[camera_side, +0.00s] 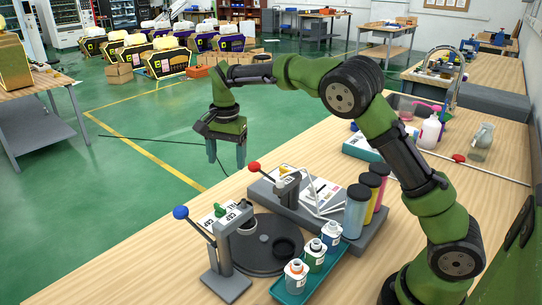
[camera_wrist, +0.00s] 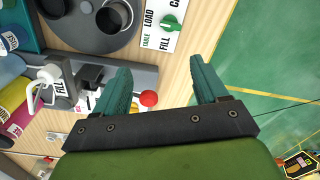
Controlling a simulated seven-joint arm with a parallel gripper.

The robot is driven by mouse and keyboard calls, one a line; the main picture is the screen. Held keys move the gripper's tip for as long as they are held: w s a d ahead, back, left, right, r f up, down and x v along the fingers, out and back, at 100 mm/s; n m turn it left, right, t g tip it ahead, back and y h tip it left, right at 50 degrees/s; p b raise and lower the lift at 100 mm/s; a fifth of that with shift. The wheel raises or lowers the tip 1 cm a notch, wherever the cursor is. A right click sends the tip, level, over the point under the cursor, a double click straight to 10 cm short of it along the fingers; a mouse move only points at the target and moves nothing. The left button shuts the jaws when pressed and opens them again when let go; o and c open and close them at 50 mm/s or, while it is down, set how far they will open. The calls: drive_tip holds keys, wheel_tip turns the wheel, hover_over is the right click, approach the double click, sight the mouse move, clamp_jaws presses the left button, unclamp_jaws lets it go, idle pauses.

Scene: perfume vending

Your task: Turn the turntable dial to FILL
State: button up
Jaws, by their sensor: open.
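The turntable dial is a small green knob (camera_wrist: 170,22) on a white label panel (camera_wrist: 154,40) printed with TABLE, LOAD, FILL and a partly cut-off third word. It sits at the top of the wrist view; I cannot tell surely which word it points to. In the side view the green dial (camera_side: 220,210) is near the table's front edge, beside the dark grey turntable (camera_side: 262,262). My gripper (camera_side: 226,158) points down with its teal fingers apart and empty. It hangs above and behind the dial, touching nothing. In the wrist view my gripper (camera_wrist: 163,70) shows below the dial.
A blue-knobbed lever (camera_side: 181,212) and a red-knobbed lever (camera_side: 254,167) stand on either side of the dial. A teal tray (camera_side: 335,266) of small bottles and several coloured cylinders (camera_side: 356,211) lie to the right. Green floor lies beyond the table edge.

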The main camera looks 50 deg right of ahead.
sight(220, 206)
drive_tip(key=f+m, duration=0.1)
drive_tip(key=f, duration=0.4)
drive_tip(key=w+a+f+m, duration=0.1)
drive_tip(key=f+m, duration=0.1)
drive_tip(key=f, duration=0.3)
drive_tip(key=w+a+f+m, duration=0.1)
drive_tip(key=f, duration=0.4)
drive_tip(key=shift+w+f+m+g, duration=0.1)
drive_tip(key=shift+w+m+g, duration=0.15)
drive_tip(key=shift+m+g, duration=0.05)
drive_tip(key=c, duration=1.1)
drive_tip(key=shift+o, duration=0.2)
